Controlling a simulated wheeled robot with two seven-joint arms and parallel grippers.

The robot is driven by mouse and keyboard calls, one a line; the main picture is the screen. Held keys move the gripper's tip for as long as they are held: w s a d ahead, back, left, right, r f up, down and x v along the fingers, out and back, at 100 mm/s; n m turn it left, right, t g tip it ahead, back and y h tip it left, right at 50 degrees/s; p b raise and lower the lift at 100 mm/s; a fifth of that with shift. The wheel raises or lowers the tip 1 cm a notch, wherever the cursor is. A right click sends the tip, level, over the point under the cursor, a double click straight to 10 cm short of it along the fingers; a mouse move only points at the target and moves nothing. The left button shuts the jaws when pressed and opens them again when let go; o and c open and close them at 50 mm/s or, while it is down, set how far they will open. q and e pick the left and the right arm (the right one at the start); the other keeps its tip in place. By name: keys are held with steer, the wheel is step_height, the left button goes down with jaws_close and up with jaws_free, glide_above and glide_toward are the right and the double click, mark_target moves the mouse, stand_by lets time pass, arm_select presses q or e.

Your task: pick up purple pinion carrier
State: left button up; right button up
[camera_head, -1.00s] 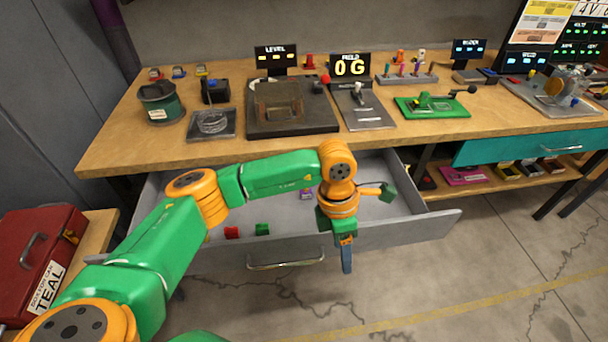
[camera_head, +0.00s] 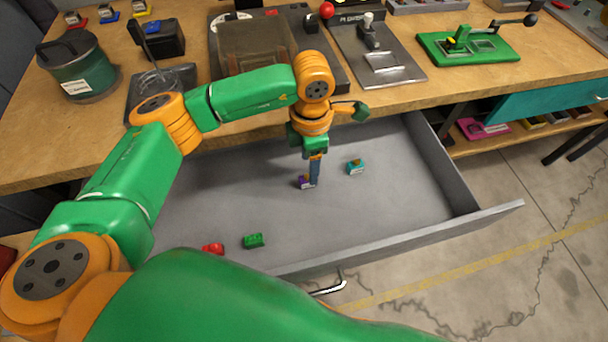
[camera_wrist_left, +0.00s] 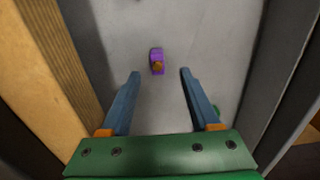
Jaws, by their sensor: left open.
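The purple pinion carrier (camera_head: 304,182) lies on the floor of the open drawer. In the left wrist view the purple carrier (camera_wrist_left: 157,62), with an orange-brown part on it, sits ahead of the fingertips and roughly between their lines. My left gripper (camera_head: 315,180) points down into the drawer, and its fingers partly overlap the carrier in the head view. In the left wrist view the two blue fingers (camera_wrist_left: 160,72) are spread apart with nothing between them. My right gripper is not seen.
The grey drawer (camera_head: 400,250) also holds a teal carrier (camera_head: 355,167), a green one (camera_head: 254,240) and a red one (camera_head: 212,248). Its walls surround the gripper. The wooden bench top (camera_head: 190,145) overhangs the drawer's back, with several devices on it.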

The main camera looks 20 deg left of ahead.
mark_target(307, 178)
arm_select(q)
steer(key=f, duration=0.4)
steer(key=f+p, duration=0.1)
steer(key=f, duration=0.1)
steer(key=shift+w+a+f, duration=0.1)
steer(key=shift+a+f, duration=0.2)
steer(key=shift+f, duration=0.05)
jaws_close()
